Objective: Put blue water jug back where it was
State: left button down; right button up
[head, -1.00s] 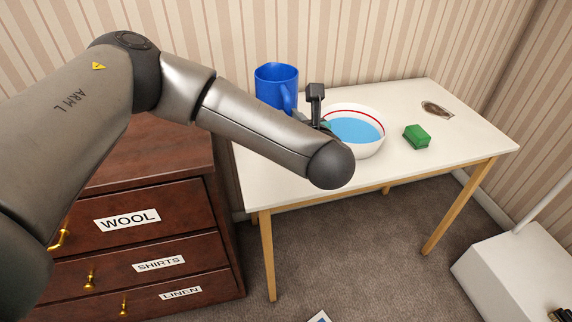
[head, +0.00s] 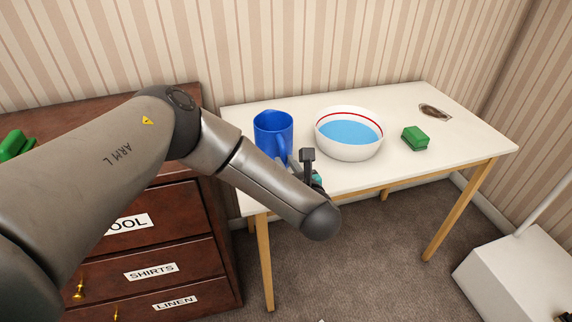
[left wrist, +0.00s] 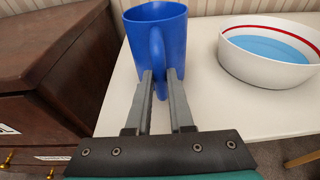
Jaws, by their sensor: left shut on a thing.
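The blue water jug (head: 272,133) is upright at the left end of the white table (head: 400,165), its handle toward the front. It also shows in the left wrist view (left wrist: 172,40). My left gripper (head: 287,163) is shut on the jug's handle; in the left wrist view the fingers (left wrist: 161,80) lie on either side of it. The jug's base is partly hidden by my arm and fingers, so I cannot tell whether it touches the table. My right gripper is in neither view.
A white bowl (head: 348,152) with a red stripe and blue water stands right of the jug. A green sponge (head: 414,139) and a brown oval patch (head: 435,112) lie further right. A dark drawer chest (head: 190,230) adjoins the table's left end. The table's front right is clear.

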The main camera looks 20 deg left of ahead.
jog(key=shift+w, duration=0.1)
pick_arm(q)
jog(key=c, duration=0.8)
grip_release()
jog(key=shift+s+d+r, duration=0.1)
jog(key=shift+s+d, duration=0.05)
jog(key=p+v, duration=0.5)
jog(key=v, duration=0.6)
jog(key=shift+s, duration=0.25)
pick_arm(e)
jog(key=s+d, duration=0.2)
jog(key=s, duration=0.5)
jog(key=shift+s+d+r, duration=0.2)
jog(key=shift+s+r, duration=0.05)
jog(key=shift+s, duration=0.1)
pick_arm(q)
jog(key=shift+d+r, duration=0.1)
jog(key=shift+d, duration=0.05)
